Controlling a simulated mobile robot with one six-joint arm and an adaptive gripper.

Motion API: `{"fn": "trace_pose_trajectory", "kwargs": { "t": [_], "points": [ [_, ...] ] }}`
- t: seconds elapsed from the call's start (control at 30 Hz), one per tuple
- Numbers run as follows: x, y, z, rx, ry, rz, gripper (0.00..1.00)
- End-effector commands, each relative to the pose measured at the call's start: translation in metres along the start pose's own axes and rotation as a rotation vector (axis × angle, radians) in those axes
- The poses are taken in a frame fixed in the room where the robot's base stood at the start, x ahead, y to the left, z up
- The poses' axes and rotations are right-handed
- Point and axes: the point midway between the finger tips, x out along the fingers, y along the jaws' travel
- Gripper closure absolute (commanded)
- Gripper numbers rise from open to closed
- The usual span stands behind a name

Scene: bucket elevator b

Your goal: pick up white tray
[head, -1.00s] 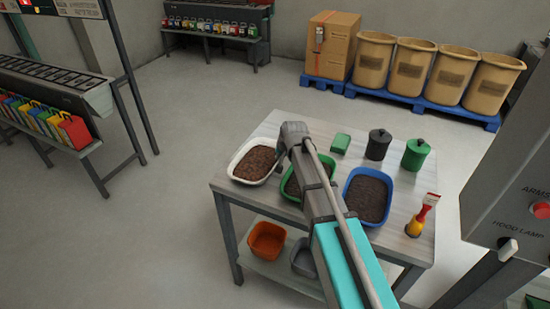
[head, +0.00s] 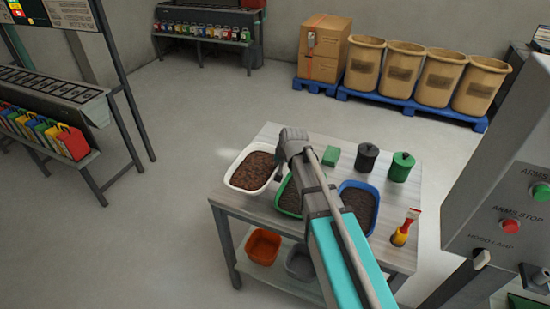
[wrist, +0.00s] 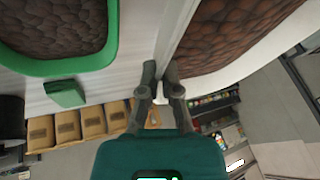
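The white tray (head: 235,175) holds brown pellets and stands at the left end of the table. In the wrist view, the white tray's wall (wrist: 181,40) and rim fill the upper right. My gripper (head: 279,176) is at the tray's right side, between it and the green tray (head: 284,209). In the wrist view, my gripper (wrist: 160,70) has its two fingers apart, with a narrow gap between them, close to the white tray's near wall. I cannot tell whether either finger touches the wall. My arm hides part of the green tray.
A blue tray (head: 374,204) stands right of my arm. A green block (head: 333,157), a black canister (head: 367,158), a green canister (head: 401,167) and a yellow-and-red tool (head: 404,228) share the table (head: 236,206). An orange bin (head: 263,246) and a grey bin (head: 300,263) sit on the shelf below.

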Motion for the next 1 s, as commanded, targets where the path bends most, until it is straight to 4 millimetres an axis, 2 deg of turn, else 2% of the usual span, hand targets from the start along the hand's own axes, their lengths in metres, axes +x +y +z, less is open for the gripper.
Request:
{"fn": "trace_pose_trajectory", "kwargs": {
  "t": [0.03,0.1,0.4,0.6,1.0],
  "points": [
    [-0.018,0.004,0.012,0.001,-0.001,0.000,1.00],
    [-0.029,0.008,0.021,0.001,0.000,0.000,1.00],
    [-0.062,0.019,0.048,0.000,0.000,0.000,1.00],
    [-0.070,0.022,0.054,0.000,0.000,0.000,1.00],
    [-0.071,0.022,0.055,0.000,-0.001,0.000,1.00]
  ]
}}
